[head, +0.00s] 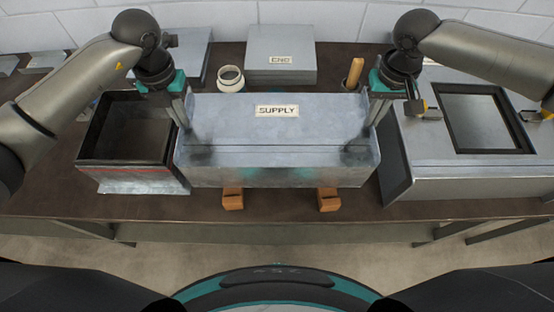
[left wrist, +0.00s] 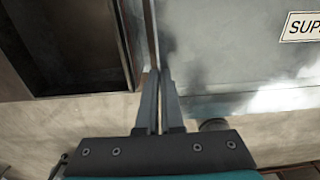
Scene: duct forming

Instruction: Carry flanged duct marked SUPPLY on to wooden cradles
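The grey metal duct with the SUPPLY label (head: 278,135) spans the middle of the bench in the head view, with an upright flange at each end. My left gripper (head: 185,112) is shut on its left flange; the left wrist view shows both fingers (left wrist: 158,75) closed on the thin flange edge, beside the duct wall (left wrist: 225,65). My right gripper (head: 371,112) is at the right flange, its fingers seemingly closed on it. The front ends of two wooden cradles (head: 232,199) (head: 329,200) show below the duct's front edge. I cannot tell whether the duct touches them.
An open dark-rimmed duct piece (head: 130,174) stands close at the left. A metal unit with a square opening (head: 440,180) stands close at the right. Behind are an END-marked box (head: 281,65), a white ring (head: 230,78) and a wooden handle (head: 355,71).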

